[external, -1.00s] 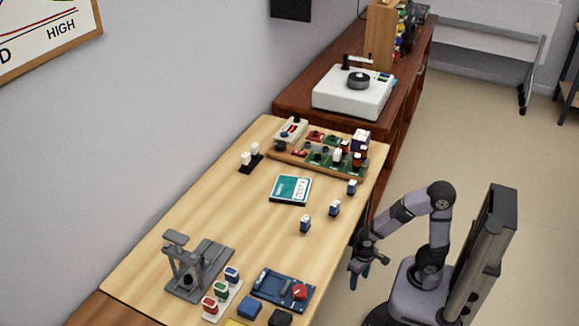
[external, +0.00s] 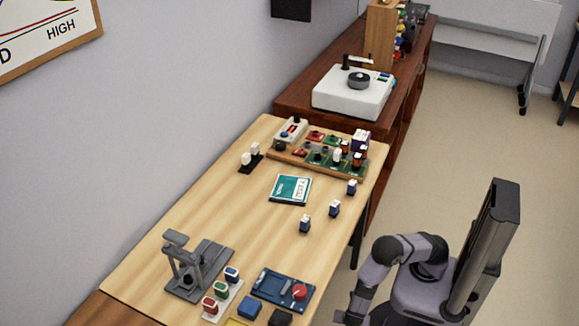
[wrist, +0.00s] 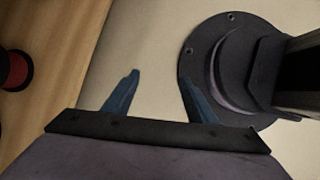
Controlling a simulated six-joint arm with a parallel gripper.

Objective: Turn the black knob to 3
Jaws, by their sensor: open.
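On the far board, a light grey box (external: 290,132) has small dark round parts, one at its front end (external: 281,145). They are too small to tell which is the black knob or to read any numbers. My gripper (wrist: 158,78) is open and empty in the wrist view, its two blue fingers apart over bare floor beside my base. In the external view my arm is folded down at the lower right, off the table's right side and far from the board. The gripper's fingers are not clear there.
The wooden table (external: 245,205) holds a teal-covered booklet (external: 290,189), several small blue-and-white blocks, a grey stand (external: 190,270) and a blue tray (external: 265,287) with a red round part (external: 299,292). A white turntable-like device (external: 340,95) stands on the cabinet behind. The table's middle is mostly clear.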

